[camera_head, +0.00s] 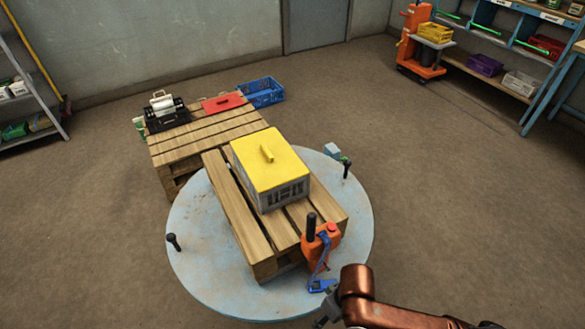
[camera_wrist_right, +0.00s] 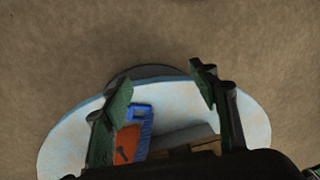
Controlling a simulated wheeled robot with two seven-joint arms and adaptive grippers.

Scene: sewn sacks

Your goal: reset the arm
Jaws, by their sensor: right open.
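My right arm (camera_head: 365,293) comes in from the bottom right in the head view, copper coloured. Its gripper (camera_head: 326,312) shows only in part at the bottom edge, near the front rim of the round platform. In the right wrist view the right gripper (camera_wrist_right: 162,76) is open, its two dark green fingers wide apart with nothing between the tips. Beyond and below the fingers, an orange tool with a blue frame (camera_wrist_right: 140,120) shows partly. My left arm and gripper are in neither view.
The pale blue round platform (camera_head: 205,270) bears a wooden pallet (camera_head: 232,200) with a yellow-lidded box (camera_head: 268,165). An orange jack-like tool (camera_head: 318,248) stands at its front corner. Another pallet (camera_head: 205,137) carries a red case (camera_head: 222,102).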

